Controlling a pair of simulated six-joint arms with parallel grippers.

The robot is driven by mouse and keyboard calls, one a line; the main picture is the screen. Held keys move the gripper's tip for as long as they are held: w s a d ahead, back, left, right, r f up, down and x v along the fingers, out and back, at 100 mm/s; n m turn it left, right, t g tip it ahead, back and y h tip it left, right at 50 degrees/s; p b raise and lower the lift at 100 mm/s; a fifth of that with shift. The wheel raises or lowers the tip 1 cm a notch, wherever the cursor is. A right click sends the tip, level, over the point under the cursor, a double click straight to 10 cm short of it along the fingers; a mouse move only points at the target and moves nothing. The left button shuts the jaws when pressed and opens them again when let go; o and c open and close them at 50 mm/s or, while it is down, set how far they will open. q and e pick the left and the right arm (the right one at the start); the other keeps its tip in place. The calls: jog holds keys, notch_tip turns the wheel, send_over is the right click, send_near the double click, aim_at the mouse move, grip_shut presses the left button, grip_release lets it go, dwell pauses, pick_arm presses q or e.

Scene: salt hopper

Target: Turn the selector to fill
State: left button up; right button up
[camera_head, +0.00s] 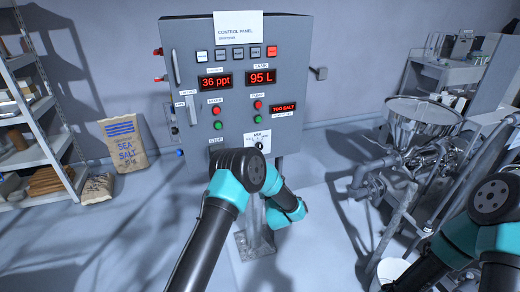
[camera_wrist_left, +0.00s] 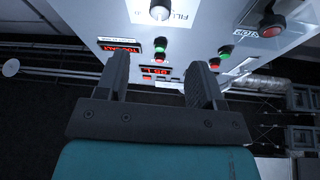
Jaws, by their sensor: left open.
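In the head view the white selector plate (camera_head: 249,139) is low on the grey control panel, just above my left arm. My left gripper (camera_wrist_left: 159,70) is open and empty, its two dark fingers apart and the knob beyond them, not between them. In the head view my left arm hides that gripper. My right arm shows at the lower right, its gripper out of view.
The control panel (camera_head: 180,60) has red and green buttons, and displays reading 36 ppt, 95 L and TOO SALT. A red stop button (camera_wrist_left: 271,25) is near the selector in the wrist view. A steel hopper (camera_head: 420,112) stands right; a sea salt bag (camera_head: 122,143) and shelves stand left.

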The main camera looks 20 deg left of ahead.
aim_at(260, 147)
pick_arm(q)
jog(key=x, duration=1.4)
jog(key=shift+c, duration=0.2)
jog(key=c, duration=0.9)
jog(key=shift+n, duration=0.6)
jog(key=n+g+y, duration=0.1)
jog(key=n, duration=0.2)
jog(key=n+g+y, duration=0.1)
jog(key=n+y, duration=0.1)
jog(key=n, duration=0.1)
jog(key=n+g+y, duration=0.1)
jog(key=n, duration=0.2)
jog(key=n+g+y, duration=0.1)
jog(key=n, duration=0.2)
jog(key=shift+r+g, duration=0.1)
jog(key=shift+g, duration=0.3)
jog(key=o, duration=0.9)
